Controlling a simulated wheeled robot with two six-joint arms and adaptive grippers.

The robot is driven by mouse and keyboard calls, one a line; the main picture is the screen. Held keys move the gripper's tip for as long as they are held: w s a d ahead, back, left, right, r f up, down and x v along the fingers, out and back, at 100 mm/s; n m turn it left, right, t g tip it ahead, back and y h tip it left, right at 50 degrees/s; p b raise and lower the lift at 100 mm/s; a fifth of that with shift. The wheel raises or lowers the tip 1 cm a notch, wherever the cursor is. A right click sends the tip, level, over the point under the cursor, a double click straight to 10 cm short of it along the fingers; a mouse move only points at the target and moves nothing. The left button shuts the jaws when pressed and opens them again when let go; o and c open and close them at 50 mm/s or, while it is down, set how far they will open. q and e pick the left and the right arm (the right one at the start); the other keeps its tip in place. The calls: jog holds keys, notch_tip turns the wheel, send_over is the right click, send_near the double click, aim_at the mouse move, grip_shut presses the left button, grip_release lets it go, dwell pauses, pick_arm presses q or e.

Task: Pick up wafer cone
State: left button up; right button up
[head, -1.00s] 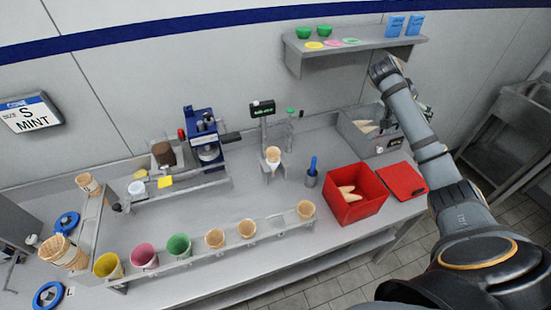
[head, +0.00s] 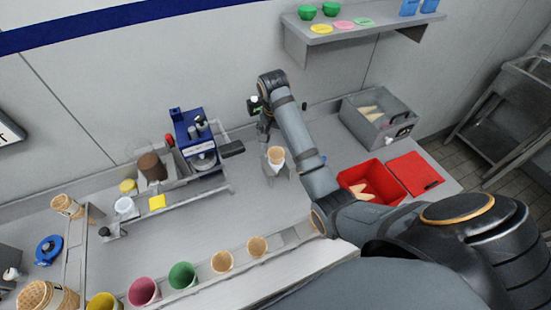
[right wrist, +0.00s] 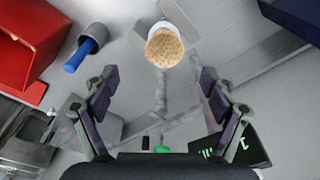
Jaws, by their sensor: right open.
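A tan wafer cone (head: 276,154) stands in a small holder (head: 284,172) near the middle of the counter. In the right wrist view the wafer cone (right wrist: 165,48) shows in its pale holder, beyond the fingertips and roughly between them. My right gripper (head: 264,128) is just behind and left of this cone in the head view, partly hidden by its own arm. Its two fingers (right wrist: 157,78) are spread, with nothing between them. More cones lie in the red bin (head: 349,180) and the grey bin (head: 366,126). My left gripper is not in view.
A front rack (head: 238,279) holds colored cups and wafer cones. A blue machine (head: 187,139) stands left of the holder. A blue-handled tool in a grey cup (right wrist: 92,38) and a green-lit display (right wrist: 237,148) are close to the right gripper.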

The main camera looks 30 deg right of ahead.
aim_at(276, 153)
jog(key=f, duration=0.1)
jog(key=f+b, duration=0.1)
jog(key=f, duration=0.2)
jog(key=shift+w+d+f+b, duration=0.1)
jog(key=shift+w+f+b, duration=0.2)
jog(key=shift+b, duration=0.1)
jog(key=shift+w+f+p, duration=0.25)
jog(key=shift+f+p, duration=0.45)
jog(key=shift+p, duration=0.15)
jog(key=f, duration=0.2)
jog(key=shift+w+d+f+p, duration=0.1)
jog(key=shift+d+f+p, duration=0.1)
jog(key=shift+f+p, duration=0.15)
jog(key=shift+w+f, duration=0.2)
jog(key=shift+f, duration=0.3)
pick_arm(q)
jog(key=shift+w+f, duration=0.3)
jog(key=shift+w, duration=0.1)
pick_arm(e)
jog(key=shift+r, duration=0.1)
jog(key=c, duration=0.9)
